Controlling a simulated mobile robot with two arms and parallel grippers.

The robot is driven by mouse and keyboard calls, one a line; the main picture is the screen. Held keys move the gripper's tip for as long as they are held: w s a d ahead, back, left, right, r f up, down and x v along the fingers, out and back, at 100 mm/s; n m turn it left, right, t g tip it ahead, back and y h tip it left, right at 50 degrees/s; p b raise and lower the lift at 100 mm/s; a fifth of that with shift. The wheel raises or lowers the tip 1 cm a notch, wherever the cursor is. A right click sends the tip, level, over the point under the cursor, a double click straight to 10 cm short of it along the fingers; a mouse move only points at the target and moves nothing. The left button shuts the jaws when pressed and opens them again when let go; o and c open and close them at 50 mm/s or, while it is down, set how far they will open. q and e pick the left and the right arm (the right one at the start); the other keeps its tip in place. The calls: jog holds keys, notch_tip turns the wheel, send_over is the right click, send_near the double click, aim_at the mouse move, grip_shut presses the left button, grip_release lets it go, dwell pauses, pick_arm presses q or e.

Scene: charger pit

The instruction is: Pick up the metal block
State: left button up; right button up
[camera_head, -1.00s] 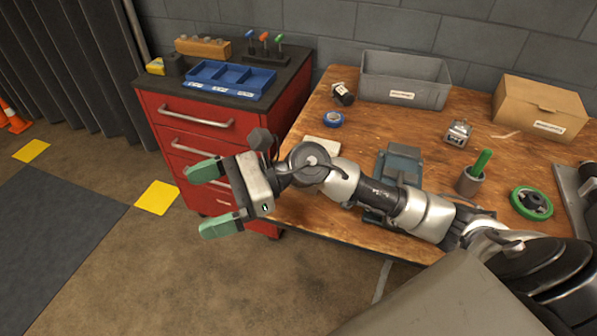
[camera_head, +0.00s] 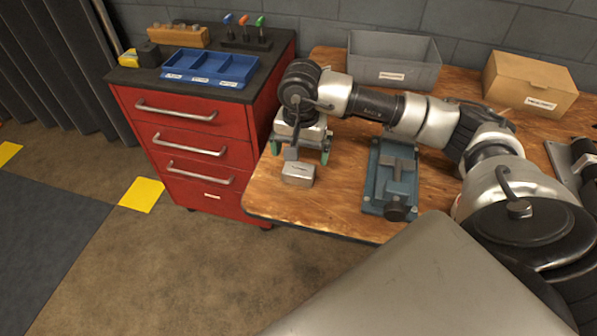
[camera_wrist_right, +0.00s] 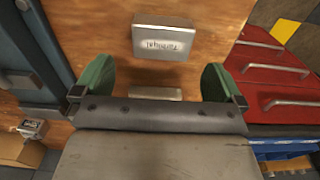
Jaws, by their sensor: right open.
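The metal block (camera_head: 298,174) is a small silver-grey block lying on the wooden table near its left front corner. In the wrist view the metal block (camera_wrist_right: 163,38) sits at the top, beyond the fingertips, with a printed label facing up. My right gripper (camera_head: 300,151) is open just behind the block in the head view, its green fingers pointing down. In the wrist view the right gripper (camera_wrist_right: 156,80) is open, with a pale block (camera_wrist_right: 155,93) showing between its fingers, partly hidden by the gripper body. My left gripper is not in view.
A blue-grey vise (camera_head: 391,178) stands right of the block. A grey bin (camera_head: 392,62) and a cardboard box (camera_head: 530,82) stand at the back. A red drawer cabinet (camera_head: 195,140) with a blue tray (camera_head: 211,68) adjoins the table's left side.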

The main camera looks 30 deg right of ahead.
aim_at(299, 168)
jog(key=f, duration=0.3)
jog(key=a+f, duration=0.1)
jog(key=f, duration=0.1)
jog(key=shift+s, duration=0.25)
jog(key=shift+d+f, duration=0.1)
jog(key=shift+f, duration=0.2)
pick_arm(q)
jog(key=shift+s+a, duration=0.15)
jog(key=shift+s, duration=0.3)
pick_arm(e)
jog(key=shift+c, duration=0.5)
jog(key=shift+c, duration=1.1)
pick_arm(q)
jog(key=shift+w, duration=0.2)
pick_arm(e)
jog(key=c, duration=0.8)
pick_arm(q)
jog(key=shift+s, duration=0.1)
pick_arm(e)
jog(key=shift+r, duration=0.2)
